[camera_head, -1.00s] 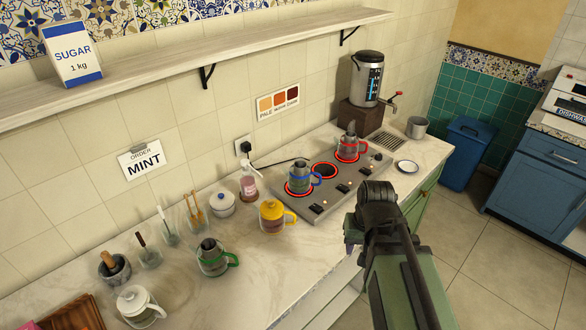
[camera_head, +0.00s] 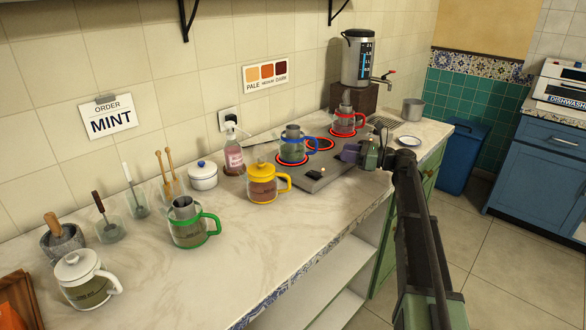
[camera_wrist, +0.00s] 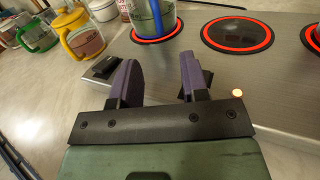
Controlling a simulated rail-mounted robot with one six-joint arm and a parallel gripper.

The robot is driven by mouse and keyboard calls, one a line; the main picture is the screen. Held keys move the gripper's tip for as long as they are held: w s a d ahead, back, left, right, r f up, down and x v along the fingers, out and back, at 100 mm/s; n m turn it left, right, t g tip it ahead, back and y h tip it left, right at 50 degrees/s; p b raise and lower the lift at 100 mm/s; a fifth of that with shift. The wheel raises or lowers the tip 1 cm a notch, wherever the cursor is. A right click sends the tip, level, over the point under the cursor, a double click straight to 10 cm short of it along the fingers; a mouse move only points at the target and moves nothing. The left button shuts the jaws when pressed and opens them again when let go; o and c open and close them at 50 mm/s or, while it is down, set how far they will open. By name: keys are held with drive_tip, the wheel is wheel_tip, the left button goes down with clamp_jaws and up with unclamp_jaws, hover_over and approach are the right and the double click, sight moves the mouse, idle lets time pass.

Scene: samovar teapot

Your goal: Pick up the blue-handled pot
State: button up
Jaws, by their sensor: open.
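The blue-handled pot (camera_head: 293,147) is a glass pot with a blue band and handle. It stands on the left glowing ring of the hob, its handle to the right. In the wrist view its lower part and blue handle (camera_wrist: 156,18) show at the top, beyond the fingers; its upper part is out of frame. My gripper (camera_head: 358,154) is to the right of the pot, over the front of the hob. In the wrist view the two purple fingers (camera_wrist: 158,78) are apart with nothing between them.
The grey hob (camera_head: 322,178) has several red glowing rings. A red-handled pot (camera_head: 346,122) stands on the ring behind. A yellow-handled pot (camera_head: 262,184) and green-handled pot (camera_head: 190,226) stand left on the counter. The front counter (camera_head: 250,240) is clear.

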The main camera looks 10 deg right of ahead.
sight(316, 143)
drive_tip(key=shift+a+r, duration=0.15)
drive_tip(key=shift+r, duration=0.05)
drive_tip(key=x, duration=1)
drive_tip(key=shift+w+a, duration=0.15)
drive_tip(key=shift+a, duration=0.2)
clamp_jaws()
